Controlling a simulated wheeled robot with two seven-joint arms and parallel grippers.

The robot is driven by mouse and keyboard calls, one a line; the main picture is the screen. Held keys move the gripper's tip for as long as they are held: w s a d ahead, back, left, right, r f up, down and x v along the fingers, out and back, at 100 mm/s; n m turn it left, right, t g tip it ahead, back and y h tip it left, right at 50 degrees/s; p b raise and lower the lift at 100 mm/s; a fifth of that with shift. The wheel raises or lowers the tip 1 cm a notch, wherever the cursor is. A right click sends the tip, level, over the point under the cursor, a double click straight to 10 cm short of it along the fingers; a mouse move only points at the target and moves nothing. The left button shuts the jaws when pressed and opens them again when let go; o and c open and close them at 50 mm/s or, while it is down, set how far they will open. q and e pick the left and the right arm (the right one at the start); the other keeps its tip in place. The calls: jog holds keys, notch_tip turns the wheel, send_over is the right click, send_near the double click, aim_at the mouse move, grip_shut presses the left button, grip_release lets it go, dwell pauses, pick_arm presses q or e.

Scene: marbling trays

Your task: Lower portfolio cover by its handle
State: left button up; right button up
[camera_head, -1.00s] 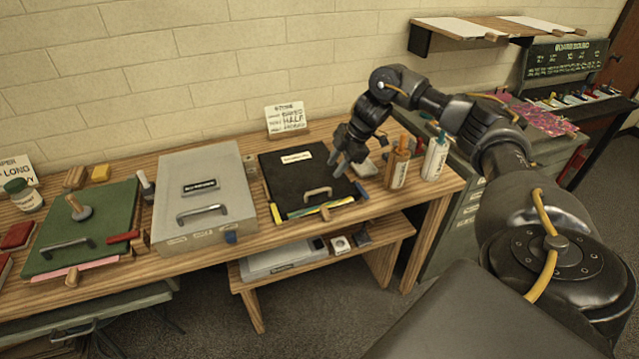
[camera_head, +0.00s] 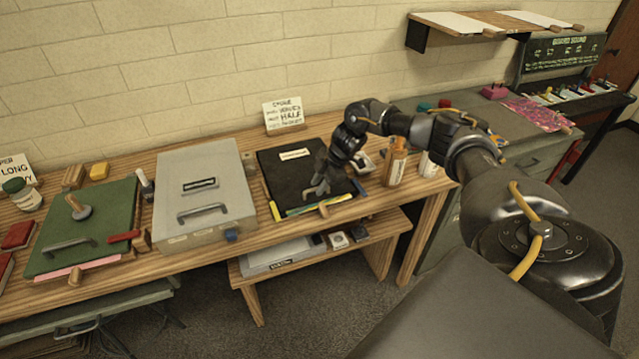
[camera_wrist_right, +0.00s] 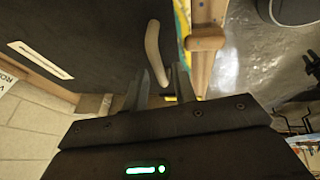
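The black portfolio cover (camera_head: 278,178) lies on the wooden bench, with a white label near its back edge. Yellow and blue paper edges (camera_head: 290,211) show along its front; I cannot tell how far the cover is raised. Its tan curved handle (camera_wrist_right: 152,45) shows in the right wrist view but is mostly hidden behind my gripper in the head view. My right gripper (camera_head: 314,191) is over the cover's front part. In the wrist view its fingers (camera_wrist_right: 162,84) are apart, with the handle's near end at the gap between them. My left gripper is not in view.
A grey case (camera_head: 178,216) stands left of the portfolio, and a green portfolio (camera_head: 117,212) lies farther left. A brown bottle (camera_head: 394,168) and a white bottle (camera_head: 427,166) stand to the right. A small sign (camera_head: 284,113) stands behind. A wooden peg (camera_wrist_right: 206,39) juts out near the fingers.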

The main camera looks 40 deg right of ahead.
grip_shut()
jog(key=shift+r, duration=0.1)
jog(key=r+p, duration=0.1)
jog(key=r, duration=0.1)
jog(key=w+r+p, duration=0.1)
jog(key=r+p, duration=0.1)
jog(key=shift+w+d+r, duration=0.1)
jog(key=shift+d+r, duration=0.1)
jog(key=shift+r, duration=0.15)
jog(key=shift+o, duration=1)
grip_release()
jog(key=shift+w, duration=0.1)
